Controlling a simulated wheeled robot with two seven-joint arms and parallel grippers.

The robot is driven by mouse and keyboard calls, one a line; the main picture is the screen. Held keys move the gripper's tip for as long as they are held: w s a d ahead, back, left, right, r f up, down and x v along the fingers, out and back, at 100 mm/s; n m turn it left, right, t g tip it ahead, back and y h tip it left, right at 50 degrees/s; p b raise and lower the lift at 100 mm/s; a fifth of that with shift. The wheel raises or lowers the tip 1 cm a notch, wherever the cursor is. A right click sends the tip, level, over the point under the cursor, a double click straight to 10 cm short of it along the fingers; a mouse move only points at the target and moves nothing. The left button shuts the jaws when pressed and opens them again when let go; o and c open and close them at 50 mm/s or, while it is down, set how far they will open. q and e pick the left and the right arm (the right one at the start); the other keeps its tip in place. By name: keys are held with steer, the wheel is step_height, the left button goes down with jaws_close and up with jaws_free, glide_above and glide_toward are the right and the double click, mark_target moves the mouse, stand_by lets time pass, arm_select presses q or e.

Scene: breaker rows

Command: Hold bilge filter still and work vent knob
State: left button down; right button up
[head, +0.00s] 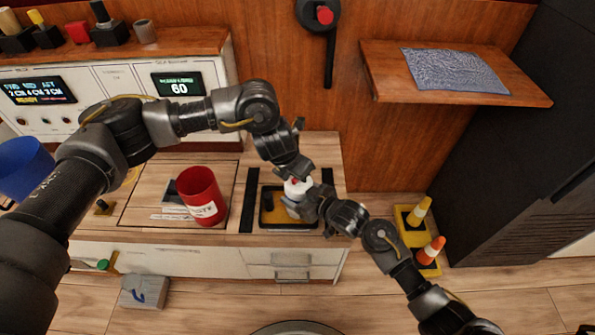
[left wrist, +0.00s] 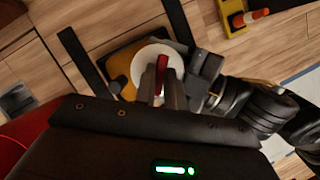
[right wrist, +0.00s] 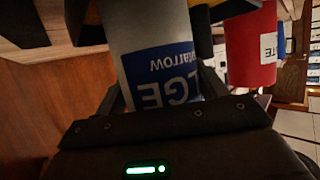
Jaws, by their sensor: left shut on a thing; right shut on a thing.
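The bilge filter (head: 298,187) is a pale canister standing upright on a yellow and black tray (head: 270,219). Its blue label, partly readable, shows in the right wrist view (right wrist: 155,35). My right gripper (head: 311,203) is shut around the filter's body from the side, fingers on both sides of it. The vent knob (left wrist: 162,70) is a narrow red bar on the filter's white round top. My left gripper (head: 297,175) comes from above and is shut on the knob. In the head view the grippers hide much of the filter and nearly all of the knob.
A blue bucket (head: 24,168) is at far left. A wooden shelf (head: 455,75) juts out at upper right. Orange and yellow cones (head: 431,250) stand at lower right.

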arm_select(q)
steer(key=n+y, duration=0.1)
steer(key=n, duration=0.2)
steer(key=n+t+y, duration=0.1)
steer(key=n, duration=0.2)
steer(key=shift+d, duration=0.2)
steer(key=n+y, duration=0.2)
steer(key=n, duration=0.3)
steer(key=shift+d, duration=0.15)
arm_select(e)
steer(key=shift+r, duration=0.1)
arm_select(q)
steer(key=shift+n+g, duration=0.3)
steer(key=shift+n, duration=0.1)
steer(key=c, duration=1.5)
jaws_free()
steer(key=shift+o, duration=0.2)
steer(key=v, duration=1.2)
steer(key=shift+s, duration=0.15)
steer(key=shift+d, duration=0.15)
